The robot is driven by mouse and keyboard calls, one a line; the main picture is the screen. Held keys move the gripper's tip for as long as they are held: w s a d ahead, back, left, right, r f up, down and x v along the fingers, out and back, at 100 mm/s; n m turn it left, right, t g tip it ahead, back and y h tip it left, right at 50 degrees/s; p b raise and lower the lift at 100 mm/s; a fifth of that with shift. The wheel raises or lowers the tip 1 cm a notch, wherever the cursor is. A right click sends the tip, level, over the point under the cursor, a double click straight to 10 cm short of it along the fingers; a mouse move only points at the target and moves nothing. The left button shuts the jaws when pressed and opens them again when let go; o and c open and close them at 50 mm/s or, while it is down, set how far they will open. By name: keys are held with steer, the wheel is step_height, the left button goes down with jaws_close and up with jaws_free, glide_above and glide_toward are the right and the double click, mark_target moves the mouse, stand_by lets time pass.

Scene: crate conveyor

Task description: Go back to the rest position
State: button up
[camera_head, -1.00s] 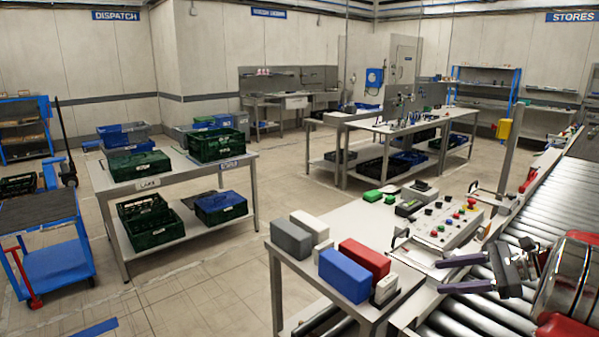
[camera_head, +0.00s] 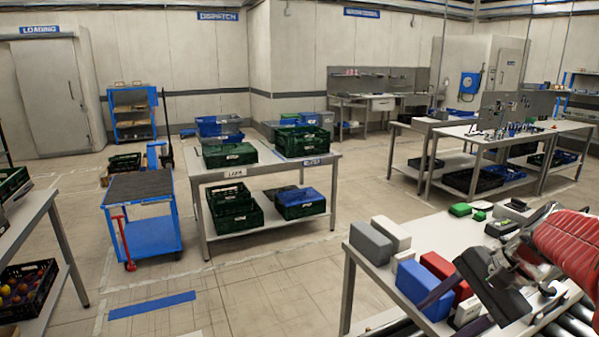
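My gripper (camera_head: 447,318) is at the lower right, in front of the near bench with the coloured boxes. Its two dark purple fingers stand apart with nothing seen between them, and the lower one is cut by the frame edge. My arm behind it has a red, ribbed-looking part at the right edge. The fingers overlap the blue box (camera_head: 412,288) and the red box (camera_head: 449,268) in the picture; whether they touch cannot be told.
A grey box (camera_head: 367,241) and white boxes share the near bench (camera_head: 448,229). A table (camera_head: 222,176) with green and blue crates stands mid-room. A blue trolley (camera_head: 150,238) is left of it. Part of another bench (camera_head: 22,222) is at the left edge. Open floor lies between.

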steer(key=s+a+f+n+t+h, duration=0.1)
steer(key=s+a+n+h, duration=0.4)
steer(key=s+a+n, duration=0.6)
steer(key=shift+s+a+f+n+t, duration=0.2)
steer(key=shift+s+f+n+t, duration=0.15)
steer(key=shift+s+n+t, duration=0.55)
